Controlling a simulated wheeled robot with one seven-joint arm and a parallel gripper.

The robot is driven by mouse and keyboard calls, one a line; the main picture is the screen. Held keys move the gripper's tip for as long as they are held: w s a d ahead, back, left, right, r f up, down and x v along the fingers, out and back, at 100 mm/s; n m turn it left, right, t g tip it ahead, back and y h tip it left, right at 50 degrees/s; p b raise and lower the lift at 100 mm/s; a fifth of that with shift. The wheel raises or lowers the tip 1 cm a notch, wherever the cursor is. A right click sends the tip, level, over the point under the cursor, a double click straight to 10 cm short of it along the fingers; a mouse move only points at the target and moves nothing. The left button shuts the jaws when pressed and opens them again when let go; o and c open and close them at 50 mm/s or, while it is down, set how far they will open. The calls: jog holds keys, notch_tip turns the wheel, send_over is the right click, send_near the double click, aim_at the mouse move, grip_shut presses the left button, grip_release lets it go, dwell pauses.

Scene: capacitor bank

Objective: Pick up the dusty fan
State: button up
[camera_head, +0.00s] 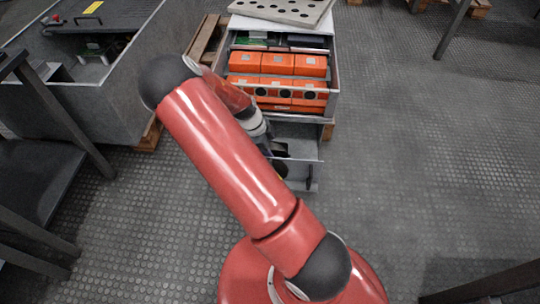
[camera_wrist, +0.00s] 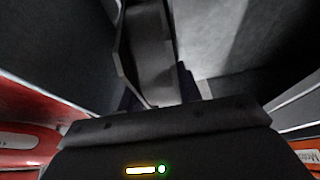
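I cannot pick out a dusty fan for sure in either view. In the head view my red arm reaches over an open drawer cabinet (camera_head: 331,75), and its end goes down at the lower open drawer (camera_head: 307,178). A small dark shape (camera_head: 281,167) shows in that drawer, partly behind my arm; I cannot tell what it is. In the wrist view my gripper (camera_wrist: 148,60) is dark and close up, among grey walls. Its fingers look close together, but whether they are shut or hold something is unclear.
The upper drawer holds several orange boxes (camera_head: 277,64), some with round dark fronts. A perforated panel (camera_head: 285,10) lies on the cabinet top. A large grey bin (camera_head: 130,112) stands at left. A dark bench is at lower left.

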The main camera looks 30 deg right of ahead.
jog(key=c, duration=0.6)
jog(key=shift+r, duration=0.15)
